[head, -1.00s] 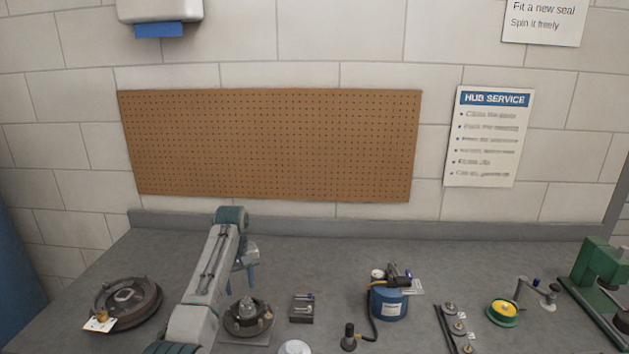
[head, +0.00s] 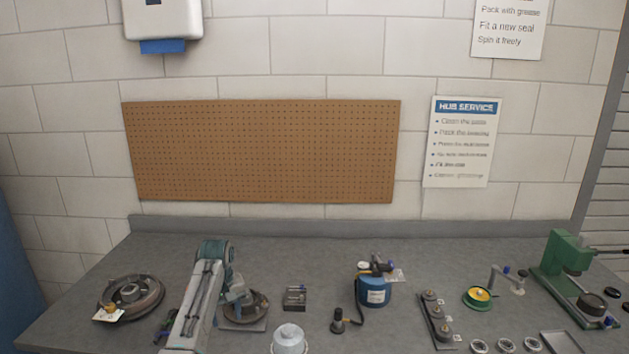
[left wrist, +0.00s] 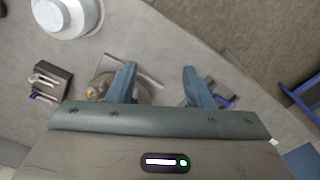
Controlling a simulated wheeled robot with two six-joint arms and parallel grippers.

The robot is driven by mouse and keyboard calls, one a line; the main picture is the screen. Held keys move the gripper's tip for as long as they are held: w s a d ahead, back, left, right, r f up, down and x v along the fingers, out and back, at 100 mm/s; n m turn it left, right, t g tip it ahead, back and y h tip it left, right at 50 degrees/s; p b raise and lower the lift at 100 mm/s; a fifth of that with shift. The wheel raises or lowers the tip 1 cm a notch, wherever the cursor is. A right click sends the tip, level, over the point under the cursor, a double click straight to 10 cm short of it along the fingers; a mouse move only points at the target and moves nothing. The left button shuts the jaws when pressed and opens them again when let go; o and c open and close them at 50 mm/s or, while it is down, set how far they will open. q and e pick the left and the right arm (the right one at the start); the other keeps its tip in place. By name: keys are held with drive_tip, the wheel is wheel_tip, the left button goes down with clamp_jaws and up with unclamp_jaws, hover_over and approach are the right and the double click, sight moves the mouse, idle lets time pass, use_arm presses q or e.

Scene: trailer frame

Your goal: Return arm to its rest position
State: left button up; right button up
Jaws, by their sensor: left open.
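My left arm (head: 207,285) rises from the bottom edge of the head view, and its elbow bends beside the hub on its plate. The left finger covers part of the round hub (left wrist: 104,88), which also shows in the head view (head: 257,306), partly behind my arm. My right gripper is not in view.
A brake drum (head: 148,293) lies at the left. A small dark block (head: 295,297), a pale round cap (head: 289,338), a blue pot (head: 373,292) and a green press (head: 563,255) stand rightward. The bench's back strip (head: 330,250) is clear.

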use_arm(q)
drive_tip(key=s+a+f+m+t, duration=0.1)
drive_tip(key=s+a+f, duration=0.1)
drive_tip(key=s+f, duration=0.7)
drive_tip(key=s+a+f+m+t, duration=0.15)
drive_tip(key=s+f, duration=0.45)
drive_tip(key=s, duration=0.7)
drive_tip(key=s+r+m+t, duration=0.15)
drive_tip(key=s+r, duration=0.25)
drive_tip(key=s, duration=1)
drive_tip(key=s+r+m, duration=0.2)
drive_tip(key=s+r, duration=0.1)
drive_tip(key=s, duration=1)
drive_tip(key=a+f+g+y+b, duration=0.1)
drive_tip(key=a+f+g+b, duration=0.2)
drive_tip(key=f, duration=3)
drive_tip(key=s+a+f+b, duration=0.1)
drive_tip(key=s+f+b, duration=0.2)
drive_tip(key=s+f, duration=1.6)
wheel_tip(320, 180, down, 4)
drive_tip(key=shift+a+f, duration=0.1)
drive_tip(key=shift+a, duration=0.1)
